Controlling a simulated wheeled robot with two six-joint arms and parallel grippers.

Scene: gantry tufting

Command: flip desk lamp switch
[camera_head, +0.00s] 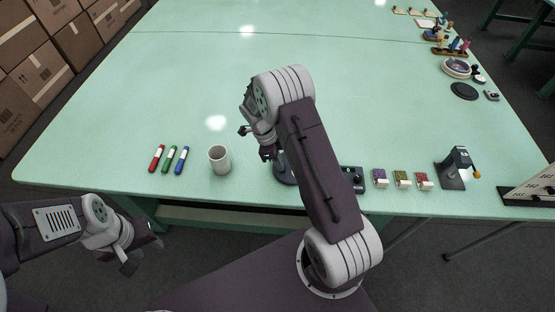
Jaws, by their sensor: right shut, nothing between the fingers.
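A dark round base (285,172) stands near the table's front edge, mostly hidden behind my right arm. It may be the desk lamp's base; no lamp head or switch shows clearly. My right gripper (268,154) is shut and empty, pointing down just left of and above this base; I cannot tell whether they touch. A small black box with a knob (353,179) sits right of my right forearm, partly covered by it. My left gripper (141,256) hangs off the table's front edge at lower left; its finger opening is unclear.
Several small sample boxes (402,179) and a dark stand (453,172) are at right. The green table's (180,80) middle is clear.

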